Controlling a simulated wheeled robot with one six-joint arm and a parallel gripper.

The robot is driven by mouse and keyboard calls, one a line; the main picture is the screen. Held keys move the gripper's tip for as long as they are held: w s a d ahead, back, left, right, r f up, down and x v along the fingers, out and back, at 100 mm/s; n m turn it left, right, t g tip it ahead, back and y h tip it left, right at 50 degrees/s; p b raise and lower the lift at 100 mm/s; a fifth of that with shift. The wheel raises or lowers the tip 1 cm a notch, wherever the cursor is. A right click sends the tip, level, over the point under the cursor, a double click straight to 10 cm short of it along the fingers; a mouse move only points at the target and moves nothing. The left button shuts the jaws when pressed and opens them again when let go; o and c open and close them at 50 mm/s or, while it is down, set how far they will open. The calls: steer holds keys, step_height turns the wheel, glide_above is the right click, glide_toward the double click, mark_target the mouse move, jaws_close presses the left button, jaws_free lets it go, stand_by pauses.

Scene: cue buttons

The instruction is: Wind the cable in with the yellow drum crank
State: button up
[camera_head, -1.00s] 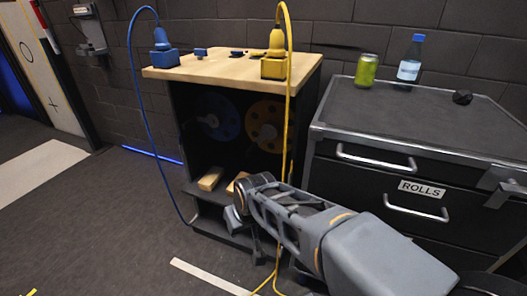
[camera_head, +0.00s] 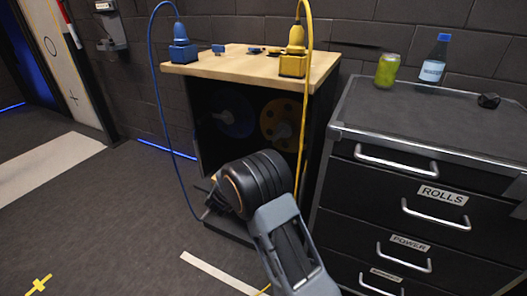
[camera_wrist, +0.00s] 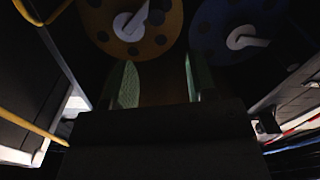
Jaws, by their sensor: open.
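The yellow drum (camera_head: 270,121) sits on the right inside the dark cabinet, partly behind the yellow cable. In the wrist view the yellow drum (camera_wrist: 117,44) is at the upper left, with its pale grey crank (camera_wrist: 131,26) at the hub. The yellow cable (camera_head: 305,95) rises from a yellow plug (camera_head: 296,42) on the cabinet top and hangs down in front. My gripper (camera_wrist: 158,82) is open and empty, its pale green fingers apart below the drums in the wrist view. In the head view my wrist hides the fingers. I see no contact with the crank.
A blue drum (camera_head: 235,123) with its own pale crank (camera_wrist: 245,38) is beside the yellow one. A blue cable (camera_head: 158,90) hangs at the cabinet's left. A drawer unit (camera_head: 385,165) stands close on the right, with a can (camera_head: 387,70) and bottle (camera_head: 433,62) on top.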

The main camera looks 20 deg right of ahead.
steer(key=b, duration=0.4)
glide_toward(275, 140)
steer(key=shift+h, duration=0.3)
steer(key=w+f, duration=0.2)
steer(key=w, duration=0.1)
steer(key=shift+w+a+f, duration=0.15)
steer(key=shift+w+a, duration=0.05)
steer(key=shift+w+d, duration=0.5)
steer(key=shift+d, duration=0.05)
steer(key=shift+c, duration=0.3)
jaws_close()
